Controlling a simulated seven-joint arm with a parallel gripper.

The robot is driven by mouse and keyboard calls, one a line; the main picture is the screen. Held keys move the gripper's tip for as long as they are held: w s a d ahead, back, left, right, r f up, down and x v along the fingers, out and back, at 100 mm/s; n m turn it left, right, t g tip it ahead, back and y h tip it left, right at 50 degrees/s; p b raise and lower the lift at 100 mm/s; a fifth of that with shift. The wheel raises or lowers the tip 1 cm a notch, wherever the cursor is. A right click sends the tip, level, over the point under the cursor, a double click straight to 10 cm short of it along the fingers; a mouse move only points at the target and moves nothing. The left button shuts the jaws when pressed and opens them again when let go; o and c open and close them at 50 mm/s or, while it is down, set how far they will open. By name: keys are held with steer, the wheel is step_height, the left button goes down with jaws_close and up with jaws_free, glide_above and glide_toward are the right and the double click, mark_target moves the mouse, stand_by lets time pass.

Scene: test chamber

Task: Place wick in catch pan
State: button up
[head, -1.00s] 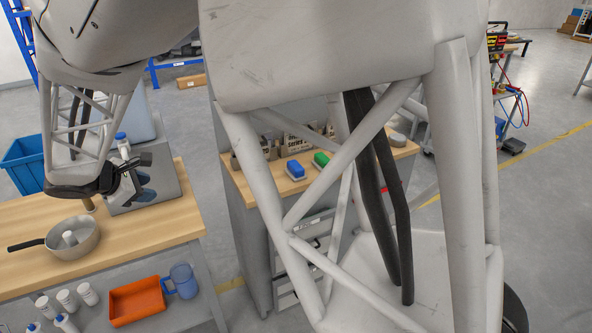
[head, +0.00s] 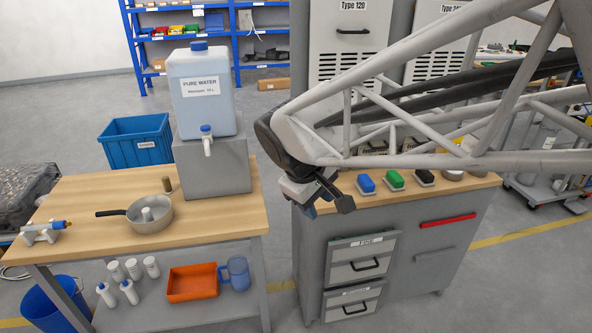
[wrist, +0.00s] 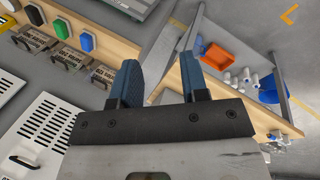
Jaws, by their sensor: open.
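A metal saucepan (head: 133,224) with a dark handle stands on the left wooden-topped table, and it may be the catch pan. A white cylinder (head: 147,214) stands inside it. A small brown cylinder (head: 167,185) stands upright on the table just behind the pan. I cannot tell for sure which piece is the wick. My gripper (head: 318,195) is at the left end of the drawer cabinet, to the right of and apart from the pan. In the wrist view my gripper (wrist: 160,65) has its two blue fingers spread with nothing between them.
A water container (head: 203,95) stands on a grey block behind the pan. The lower shelf holds an orange tray (head: 193,283), a blue jug (head: 237,273) and several white bottles. A gap of floor separates the table from the drawer cabinet (head: 420,230), which carries coloured blocks.

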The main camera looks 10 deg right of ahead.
steer(key=s+d+m+y, duration=0.3)
steer(key=s+m, duration=0.3)
steer(key=s, duration=0.7)
steer(key=shift+s+d+f+m+t, duration=0.25)
steer(key=shift+s+f+m+t, duration=0.05)
steer(key=shift+t, duration=0.1)
